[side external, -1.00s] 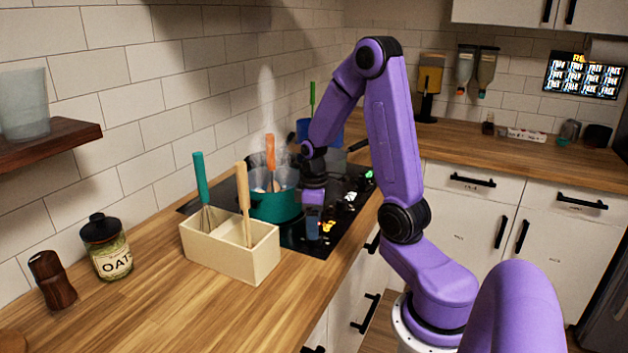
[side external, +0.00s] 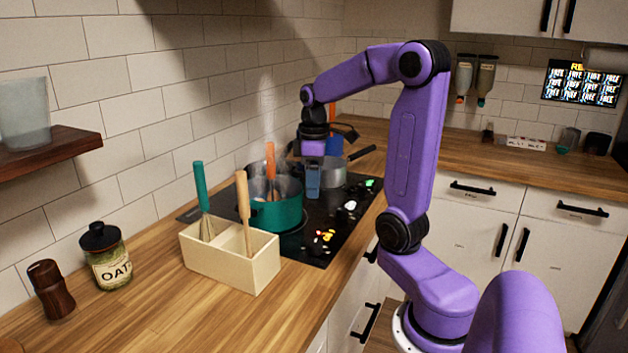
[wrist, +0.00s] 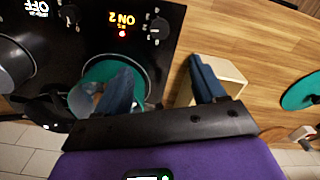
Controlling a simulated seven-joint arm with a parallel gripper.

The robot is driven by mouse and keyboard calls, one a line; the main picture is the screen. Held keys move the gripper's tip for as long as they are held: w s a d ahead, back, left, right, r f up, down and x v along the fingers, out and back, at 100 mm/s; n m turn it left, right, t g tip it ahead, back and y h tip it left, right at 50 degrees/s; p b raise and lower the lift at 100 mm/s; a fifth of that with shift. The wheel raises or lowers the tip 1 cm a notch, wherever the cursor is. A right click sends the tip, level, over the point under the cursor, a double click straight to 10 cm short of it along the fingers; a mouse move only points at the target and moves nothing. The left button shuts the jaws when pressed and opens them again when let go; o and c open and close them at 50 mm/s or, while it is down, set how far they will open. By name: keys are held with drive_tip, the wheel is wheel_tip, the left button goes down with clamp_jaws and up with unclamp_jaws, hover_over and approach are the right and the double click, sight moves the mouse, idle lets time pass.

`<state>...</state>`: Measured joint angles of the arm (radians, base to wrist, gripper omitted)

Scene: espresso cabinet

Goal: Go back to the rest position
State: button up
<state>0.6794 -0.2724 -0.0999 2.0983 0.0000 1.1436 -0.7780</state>
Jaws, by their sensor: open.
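My gripper (side external: 313,182) is open and empty, with its fingers pointing down over the cooktop. It is above and just right of the teal pot (side external: 277,217) and apart from it in the side view. An orange-handled utensil (side external: 270,160) stands in the pot. In the wrist view, my two blue fingers (wrist: 163,85) are spread apart with nothing between them. One finger hides part of the teal pot (wrist: 97,71) there.
A beige caddy (side external: 250,270) holds a teal-handled whisk (side external: 201,188) and a wooden-handled utensil (side external: 243,205). A grey pan (side external: 333,172) sits behind on the cooktop (side external: 338,225). An oats jar (side external: 107,262) and brown mill (side external: 52,290) stand at the left.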

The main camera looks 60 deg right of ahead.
idle(0.3)
drive_tip(key=s+a+f+n, duration=0.1)
drive_tip(key=s+a+n, duration=0.1)
drive_tip(key=a, duration=0.6)
drive_tip(key=s+a+f+n, duration=0.2)
drive_tip(key=a, duration=0.7)
drive_tip(key=s+a+f+n, duration=0.1)
drive_tip(key=s+a+n, duration=0.1)
drive_tip(key=s, duration=0.4)
drive_tip(key=s+a+f+n, duration=0.1)
drive_tip(key=s+a+n, duration=0.1)
drive_tip(key=s+a, duration=0.2)
drive_tip(key=shift+s+a+f, duration=0.25)
drive_tip(key=shift+s+a, duration=0.1)
drive_tip(key=shift+s, duration=1.25)
